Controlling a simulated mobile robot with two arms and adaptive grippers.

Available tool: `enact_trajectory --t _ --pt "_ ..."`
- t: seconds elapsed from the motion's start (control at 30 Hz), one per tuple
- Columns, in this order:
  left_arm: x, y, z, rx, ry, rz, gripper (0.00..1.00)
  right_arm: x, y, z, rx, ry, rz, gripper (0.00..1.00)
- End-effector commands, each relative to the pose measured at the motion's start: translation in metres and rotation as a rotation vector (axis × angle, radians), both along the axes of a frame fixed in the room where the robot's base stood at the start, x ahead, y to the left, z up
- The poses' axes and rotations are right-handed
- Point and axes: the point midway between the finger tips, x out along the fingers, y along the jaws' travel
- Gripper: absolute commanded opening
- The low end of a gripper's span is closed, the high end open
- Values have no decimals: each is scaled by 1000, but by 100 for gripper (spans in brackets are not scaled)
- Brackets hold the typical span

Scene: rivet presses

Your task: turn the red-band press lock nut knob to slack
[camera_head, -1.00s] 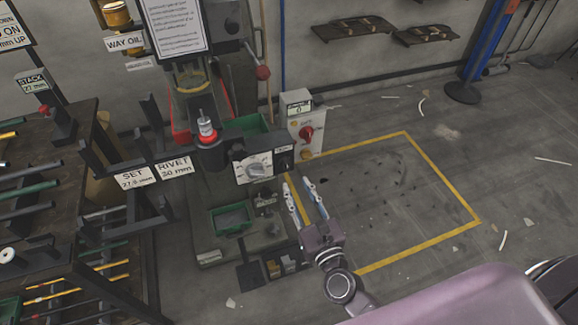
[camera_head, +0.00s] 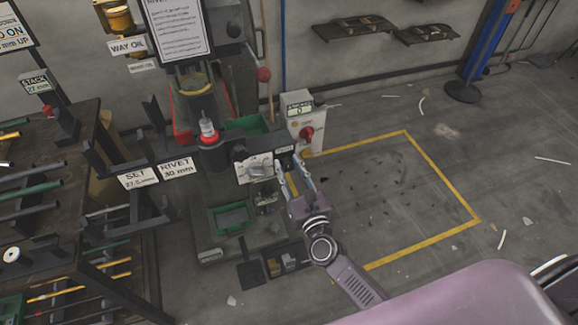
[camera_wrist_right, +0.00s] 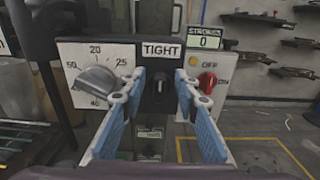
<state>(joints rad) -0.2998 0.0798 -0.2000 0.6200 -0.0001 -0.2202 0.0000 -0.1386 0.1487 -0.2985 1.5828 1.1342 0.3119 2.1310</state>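The press with the red band (camera_head: 209,138) stands left of centre in the head view. In the head view the right gripper (camera_head: 289,167) is at the panel's right end and hides the knob there. My left gripper is not in view.
A grey dial knob (camera_wrist_right: 97,84) is just left of the fingers. A box with a red switch (camera_wrist_right: 207,82) and a strokes counter (camera_wrist_right: 205,39) reading 0 is to the right. Racks of rods (camera_head: 60,190) stand at the left. The yellow-marked floor (camera_head: 385,190) is mostly clear.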

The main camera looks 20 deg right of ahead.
Motion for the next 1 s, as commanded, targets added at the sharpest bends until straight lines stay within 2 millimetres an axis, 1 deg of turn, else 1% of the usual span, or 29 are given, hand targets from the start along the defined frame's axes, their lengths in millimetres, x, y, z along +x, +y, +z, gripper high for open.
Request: enact_trajectory --t 0.03,0.2,0.27,0.5,0.67,0.87,1.0 --pt "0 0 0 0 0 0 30 0 0 0 0 0 0 24" --pt "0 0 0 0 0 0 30 0 0 0 0 0 0 5" --pt "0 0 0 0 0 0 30 0 0 0 0 0 0 0" --pt "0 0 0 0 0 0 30 0 0 0 -5 0 0 0" --pt "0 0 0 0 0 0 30 0 0 0 -39 -1 0 0" --pt "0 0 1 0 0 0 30 0 2 0 -146 -5 -1 0" --pt "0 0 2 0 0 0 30 0 3 0 -261 -9 -1 0"
